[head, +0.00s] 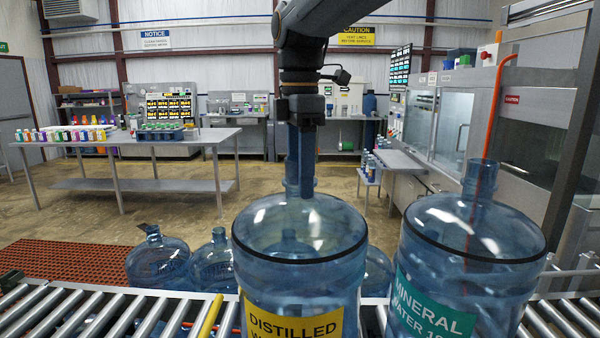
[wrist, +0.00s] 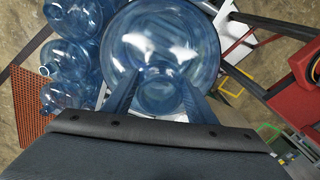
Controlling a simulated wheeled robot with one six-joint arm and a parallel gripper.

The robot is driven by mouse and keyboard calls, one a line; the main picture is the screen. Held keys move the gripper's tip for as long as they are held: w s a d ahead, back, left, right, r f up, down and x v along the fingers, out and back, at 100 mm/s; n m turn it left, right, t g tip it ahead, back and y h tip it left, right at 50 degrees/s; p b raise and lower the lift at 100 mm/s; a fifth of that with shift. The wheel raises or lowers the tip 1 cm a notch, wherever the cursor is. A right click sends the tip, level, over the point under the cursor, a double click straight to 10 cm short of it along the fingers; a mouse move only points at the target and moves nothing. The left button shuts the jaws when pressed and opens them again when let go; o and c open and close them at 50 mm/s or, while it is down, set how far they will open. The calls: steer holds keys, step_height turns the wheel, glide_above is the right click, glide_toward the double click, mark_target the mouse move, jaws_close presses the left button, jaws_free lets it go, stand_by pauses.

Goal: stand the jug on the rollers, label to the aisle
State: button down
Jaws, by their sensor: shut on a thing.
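A clear blue jug (head: 300,238) with a yellow "DISTILLED" label (head: 293,318) stands upright at the middle of the head view. The label faces my head camera. My gripper (head: 300,185) comes down from above and is shut on this jug's neck. In the wrist view the two fingers (wrist: 160,98) lie on either side of the neck, with the round jug body (wrist: 165,35) beyond. The roller conveyor (head: 75,312) runs across the bottom of the head view. The jug's base is below the picture, so I cannot tell whether it touches the rollers.
A second jug (head: 465,250) with a green "MINERAL WATER" label stands close on the right. Several unlabelled-looking jugs (head: 160,262) stand lower behind the conveyor, near a red mat (head: 70,265). A yellow roller (head: 208,320) lies left of the held jug. The rollers further left are bare.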

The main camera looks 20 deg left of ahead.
steer(key=c, duration=0.7)
jaws_free()
steer(key=shift+o, duration=0.2)
steer(key=shift+f, duration=0.1)
